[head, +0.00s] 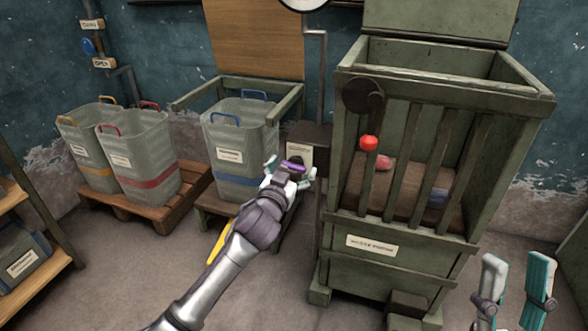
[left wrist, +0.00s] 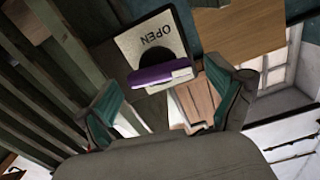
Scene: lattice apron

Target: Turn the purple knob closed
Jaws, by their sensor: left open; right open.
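The purple knob (head: 292,166) sits on a small pale plate (head: 301,152) on the dark box beside the slatted crate. My right gripper (head: 513,283) is open and empty at the lower right.
A green slatted crate (head: 352,207) with a red ball-ended handle (head: 369,143) stands right of the knob. A clear bin with a blue band (head: 240,150) stands left of it. Two more bins stand on a wooden pallet (head: 153,211) further left. Bare floor lies in front.

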